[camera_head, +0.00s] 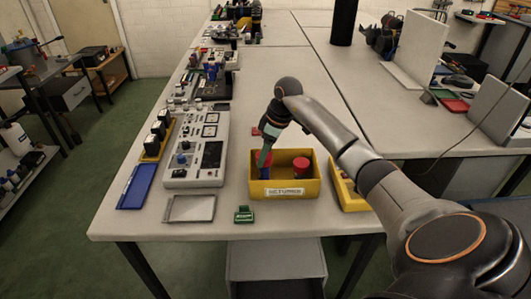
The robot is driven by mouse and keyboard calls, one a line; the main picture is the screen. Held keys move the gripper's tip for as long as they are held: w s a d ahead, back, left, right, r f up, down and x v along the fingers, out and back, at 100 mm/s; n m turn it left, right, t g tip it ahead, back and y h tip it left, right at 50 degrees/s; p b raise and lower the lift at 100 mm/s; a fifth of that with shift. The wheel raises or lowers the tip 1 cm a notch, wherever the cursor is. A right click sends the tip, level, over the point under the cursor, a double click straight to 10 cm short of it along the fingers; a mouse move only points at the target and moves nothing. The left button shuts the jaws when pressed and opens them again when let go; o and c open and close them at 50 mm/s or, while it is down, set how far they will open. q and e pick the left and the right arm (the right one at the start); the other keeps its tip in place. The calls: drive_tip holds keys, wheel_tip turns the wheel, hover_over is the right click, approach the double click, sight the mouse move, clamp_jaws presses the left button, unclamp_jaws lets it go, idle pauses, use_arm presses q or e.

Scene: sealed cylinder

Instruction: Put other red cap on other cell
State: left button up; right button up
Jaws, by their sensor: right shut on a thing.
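A yellow bin (285,191) with a white label stands near the front edge of the table. A red cylindrical piece (301,167) stands in its right part; I cannot tell whether it is a cap alone or a capped cell. My right gripper (265,159) points down into the bin's left part and is shut. A bit of red shows at its fingers, seemingly a red cap, mostly hidden. A blue piece (264,173) shows just below the fingertips, perhaps a cell; I cannot tell whether they touch. My left gripper is out of view.
A second yellow bin (347,196) is partly behind my right arm. A small green item (243,214) and a grey tray (190,208) lie in front. A grey instrument panel (197,150) and a blue tray (136,186) stand left. The table behind the bin is mostly clear.

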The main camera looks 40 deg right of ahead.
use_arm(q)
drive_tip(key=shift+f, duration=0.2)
use_arm(e)
drive_tip(key=shift+f, duration=0.85)
idle(0.4)
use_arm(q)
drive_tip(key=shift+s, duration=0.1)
use_arm(e)
drive_tip(key=shift+f, duration=0.55)
drive_tip(key=o, duration=1.4)
drive_tip(key=shift+o, duration=0.4)
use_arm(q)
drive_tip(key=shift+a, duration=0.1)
use_arm(e)
drive_tip(key=shift+r+p, duration=0.5)
drive_tip(key=shift+r, duration=0.1)
drive_tip(key=shift+r+p, duration=2.95)
drive_tip(key=shift+p, duration=0.25)
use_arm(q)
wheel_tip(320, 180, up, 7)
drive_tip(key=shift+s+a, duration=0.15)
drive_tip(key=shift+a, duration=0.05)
